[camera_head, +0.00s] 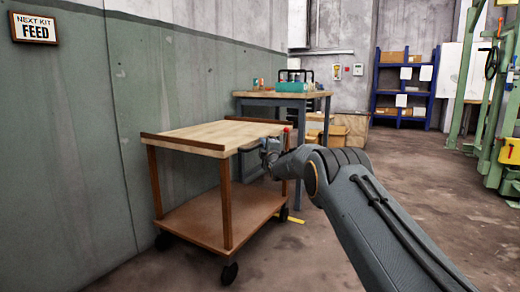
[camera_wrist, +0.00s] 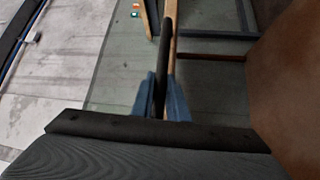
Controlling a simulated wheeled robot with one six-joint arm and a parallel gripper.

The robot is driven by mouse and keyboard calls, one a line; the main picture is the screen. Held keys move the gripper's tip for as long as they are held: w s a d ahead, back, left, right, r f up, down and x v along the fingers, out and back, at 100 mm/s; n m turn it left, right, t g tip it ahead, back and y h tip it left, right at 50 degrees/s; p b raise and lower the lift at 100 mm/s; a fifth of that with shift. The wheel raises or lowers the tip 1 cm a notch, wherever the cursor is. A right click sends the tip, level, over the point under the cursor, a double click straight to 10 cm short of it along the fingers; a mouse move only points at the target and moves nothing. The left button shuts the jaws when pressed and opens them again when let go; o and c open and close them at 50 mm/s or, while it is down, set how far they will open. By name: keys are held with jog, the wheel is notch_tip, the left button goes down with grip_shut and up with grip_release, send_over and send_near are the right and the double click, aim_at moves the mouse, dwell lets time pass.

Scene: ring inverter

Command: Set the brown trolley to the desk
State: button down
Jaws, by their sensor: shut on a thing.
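The brown trolley (camera_head: 226,218) stands upright on its wheels by the left wall, with a pale wood top, brown legs and a brown lower shelf. My gripper (camera_head: 268,150) is at the right side of its top. In the wrist view my gripper (camera_wrist: 161,98) has blue fingers shut on a dark bar, the trolley's handle (camera_wrist: 167,50). The desk (camera_head: 284,95) stands behind the trolley, with a wood top and blue-grey legs. Whether trolley and desk touch is hard to tell.
A teal toolbox (camera_head: 294,86) and small items are on the desk. Cardboard boxes (camera_head: 350,127) sit beside it. A blue shelf (camera_head: 404,88) stands at the back wall, and green machinery (camera_head: 495,100) at the right. A yellow floor mark (camera_head: 292,219) shows by the trolley. Open floor lies right.

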jog(key=shift+w+d+r, duration=0.1)
jog(key=shift+w+d, duration=0.05)
jog(key=c, duration=2.1)
grip_release()
jog(key=shift+o, duration=0.4)
jog(key=shift+w+d, duration=0.1)
jog(key=shift+a, duration=0.2)
jog(key=shift+s, duration=0.25)
jog(key=p+v, duration=0.4)
jog(key=v, duration=0.3)
jog(key=shift+s+d, duration=0.2)
jog(key=shift+d, duration=0.05)
